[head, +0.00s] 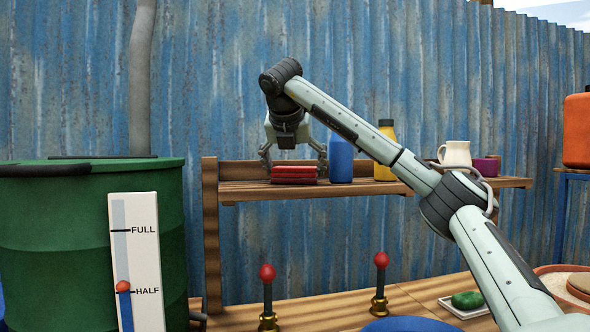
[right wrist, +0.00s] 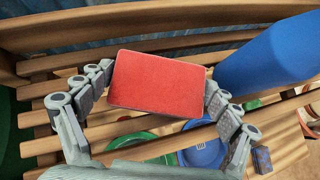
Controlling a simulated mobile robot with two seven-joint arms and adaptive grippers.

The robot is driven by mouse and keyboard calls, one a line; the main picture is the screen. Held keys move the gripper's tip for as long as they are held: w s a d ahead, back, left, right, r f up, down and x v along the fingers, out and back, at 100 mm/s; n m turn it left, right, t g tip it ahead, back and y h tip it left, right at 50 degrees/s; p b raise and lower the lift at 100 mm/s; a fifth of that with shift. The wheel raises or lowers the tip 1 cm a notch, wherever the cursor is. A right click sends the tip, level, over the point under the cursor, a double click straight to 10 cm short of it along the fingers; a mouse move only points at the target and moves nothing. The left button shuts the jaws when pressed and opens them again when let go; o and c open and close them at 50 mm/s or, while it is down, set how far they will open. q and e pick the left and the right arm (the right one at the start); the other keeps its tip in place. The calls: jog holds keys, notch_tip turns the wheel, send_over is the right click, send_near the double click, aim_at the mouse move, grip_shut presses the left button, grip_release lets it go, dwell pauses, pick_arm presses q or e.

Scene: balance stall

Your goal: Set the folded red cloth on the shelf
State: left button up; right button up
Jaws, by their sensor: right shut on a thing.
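The folded red cloth (head: 294,174) is a flat, layered stack at the left part of the wooden shelf (head: 237,190). It is level and at the height of the shelf board; I cannot tell whether it touches the board. My right gripper (head: 293,163) points down over it, with one finger at each side. In the right wrist view the cloth (right wrist: 160,84) lies between the fingers of my right gripper (right wrist: 158,92), which is shut on it, above the shelf's slats (right wrist: 45,65). My left gripper is not in view.
On the shelf stand a blue bottle (head: 341,160) close right of the cloth, a yellow bottle (head: 384,160), a cream jug (head: 456,153) and a purple cup (head: 487,167). A green barrel (head: 60,230) stands left. Below are two red-knobbed posts (head: 267,290) on the counter.

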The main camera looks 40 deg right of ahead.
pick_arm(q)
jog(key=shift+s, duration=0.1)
pick_arm(e)
jog(key=shift+f, duration=0.15)
jog(key=o, duration=0.7)
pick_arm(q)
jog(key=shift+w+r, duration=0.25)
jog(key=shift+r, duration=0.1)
pick_arm(e)
jog(key=shift+o, duration=1)
